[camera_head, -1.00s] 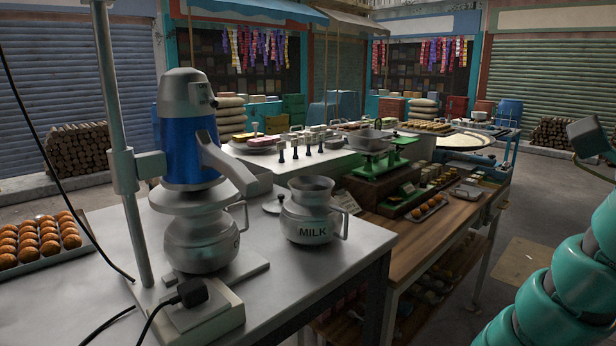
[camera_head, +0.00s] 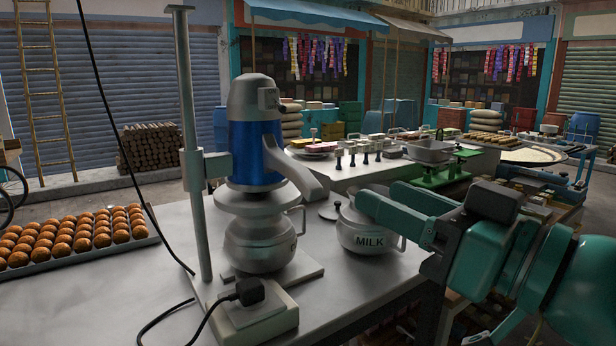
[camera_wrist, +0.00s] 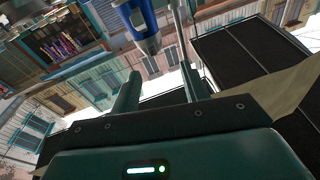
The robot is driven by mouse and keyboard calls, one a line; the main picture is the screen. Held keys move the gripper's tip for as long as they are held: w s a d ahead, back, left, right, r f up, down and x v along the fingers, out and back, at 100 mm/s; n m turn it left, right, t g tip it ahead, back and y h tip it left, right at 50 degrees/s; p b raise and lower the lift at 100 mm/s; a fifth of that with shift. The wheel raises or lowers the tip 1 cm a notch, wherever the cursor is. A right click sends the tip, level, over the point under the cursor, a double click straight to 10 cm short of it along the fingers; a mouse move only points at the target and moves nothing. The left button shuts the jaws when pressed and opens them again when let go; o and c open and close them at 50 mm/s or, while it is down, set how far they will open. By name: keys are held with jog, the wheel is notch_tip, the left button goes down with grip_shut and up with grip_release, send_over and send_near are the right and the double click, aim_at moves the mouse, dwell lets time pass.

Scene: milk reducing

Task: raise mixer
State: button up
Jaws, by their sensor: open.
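The mixer (camera_head: 256,152) has a silver top, a blue body and a silver lever on its right side. It is mounted on a metal pole (camera_head: 192,130) over a silver pot (camera_head: 260,243) on the grey table. My gripper (camera_head: 376,197) is open to the right of the mixer, apart from it, with its fingers pointing left. In the head view it overlaps the upper right of the milk pot (camera_head: 358,232). In the wrist view my fingers (camera_wrist: 160,90) are apart with nothing between them, and the mixer (camera_wrist: 143,28) shows beyond them, near the pole.
A tray of brown sweets (camera_head: 70,250) lies at the left of the table (camera_head: 370,300). A black plug (camera_head: 250,291) and cable sit at the stand's base. A wooden counter with a green scale (camera_head: 440,177) stands behind my arm.

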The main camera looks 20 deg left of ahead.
aim_at(314, 183)
jog(key=w+a+p, duration=0.2)
jog(key=a, duration=0.1)
jog(key=w+a+f+m+h+p, duration=0.1)
jog(key=w+a+p, duration=0.2)
jog(key=w+a+f+h+p, duration=0.1)
jog(key=w+a+p, duration=0.2)
jog(key=shift+w+a+f+m, duration=0.1)
jog(key=shift+w+a+m, duration=0.1)
jog(key=shift+a+m, duration=0.15)
jog(key=shift+w+a+p, duration=0.4)
jog(key=shift+a+p, duration=0.15)
jog(key=shift+p, duration=0.65)
jog(key=shift+w+a+p, duration=0.35)
jog(key=shift+a+p, duration=0.2)
jog(key=shift+p, duration=0.4)
jog(key=shift+x, duration=1.45)
jog(key=shift+w+f, duration=0.1)
jog(key=shift+f, duration=0.1)
jog(key=shift+c, duration=0.3)
grip_shut()
